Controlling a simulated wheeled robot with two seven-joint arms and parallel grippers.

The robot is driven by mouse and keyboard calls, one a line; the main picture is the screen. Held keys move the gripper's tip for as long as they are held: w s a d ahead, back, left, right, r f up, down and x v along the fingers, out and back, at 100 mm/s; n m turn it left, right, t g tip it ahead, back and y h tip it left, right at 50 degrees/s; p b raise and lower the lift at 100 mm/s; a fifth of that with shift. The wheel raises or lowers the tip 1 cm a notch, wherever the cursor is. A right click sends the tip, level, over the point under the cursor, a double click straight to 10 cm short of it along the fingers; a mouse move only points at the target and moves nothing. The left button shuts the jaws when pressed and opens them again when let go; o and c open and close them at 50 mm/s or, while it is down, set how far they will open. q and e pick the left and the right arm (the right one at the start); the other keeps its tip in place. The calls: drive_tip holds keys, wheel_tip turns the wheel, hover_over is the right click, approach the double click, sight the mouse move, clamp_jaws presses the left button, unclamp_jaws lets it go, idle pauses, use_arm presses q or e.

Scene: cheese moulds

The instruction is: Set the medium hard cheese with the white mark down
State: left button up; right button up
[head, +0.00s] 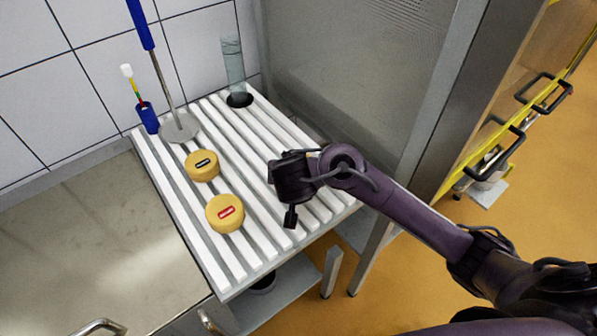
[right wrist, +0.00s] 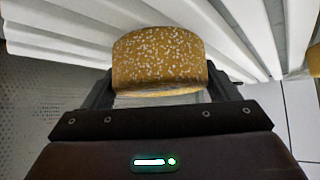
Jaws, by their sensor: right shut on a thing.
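My right gripper (head: 290,190) is low over the right part of the white slatted rack (head: 247,255). In the right wrist view its fingers are shut on a speckled yellow cheese (right wrist: 158,60), with one finger on each side. This cheese is hidden in the head view and its mark does not show. The slats are close by it, but I cannot tell whether it touches them. A yellow cheese with a black-bordered mark (head: 202,165) and a yellow cheese with a red mark (head: 225,213) lie flat on the rack, left of the gripper. My left gripper is not in view.
A blue cup with coloured sticks (head: 148,118), a blue-handled tool with a round metal disc (head: 179,128) and a clear cylinder (head: 233,65) stand at the rack's back. A steel counter (head: 95,245) is at left, a grey panel (head: 350,75) at right.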

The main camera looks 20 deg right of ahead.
drive_tip(key=shift+f, duration=0.2)
drive_tip(key=shift+f, duration=0.15)
drive_tip(key=o, duration=0.9)
drive_tip(key=shift+r, duration=0.2)
drive_tip(key=shift+s+r, duration=0.1)
drive_tip(key=shift+r, duration=0.1)
drive_tip(key=p+v, duration=0.1)
drive_tip(key=v, duration=1)
drive_tip(key=shift+s+r, duration=0.2)
drive_tip(key=shift+s, duration=0.05)
drive_tip(key=shift+a, duration=0.15)
